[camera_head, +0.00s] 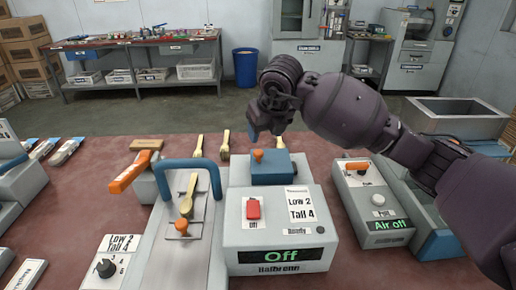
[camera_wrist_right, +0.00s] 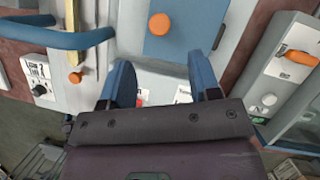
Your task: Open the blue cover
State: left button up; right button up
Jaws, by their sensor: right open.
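The blue cover (camera_head: 272,174) with an orange knob (camera_head: 258,155) on top lies at the back of the grey press box, and it looks shut. In the right wrist view the blue cover (camera_wrist_right: 205,28) and its orange knob (camera_wrist_right: 160,24) are just beyond my fingertips. My right gripper (camera_head: 266,128) hangs above and slightly behind the knob in the head view. In the right wrist view my right gripper (camera_wrist_right: 162,78) has its two blue fingers apart with nothing held between them. I see no contact with the knob. My left gripper is not in view.
A blue arched handle (camera_head: 189,164) and an orange lever (camera_head: 130,172) stand to the left. A grey "Air off" box (camera_head: 377,212) stands right.

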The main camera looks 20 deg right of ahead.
aim_at(259, 152)
jog(key=b+x, duration=0.1)
jog(key=x, duration=0.7)
jog(key=shift+w+f, duration=0.1)
jog(key=shift+f, duration=0.2)
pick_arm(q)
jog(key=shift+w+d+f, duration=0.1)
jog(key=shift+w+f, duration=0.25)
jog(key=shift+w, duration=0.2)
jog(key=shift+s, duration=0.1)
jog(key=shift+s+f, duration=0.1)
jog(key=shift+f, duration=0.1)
pick_arm(e)
grip_shut()
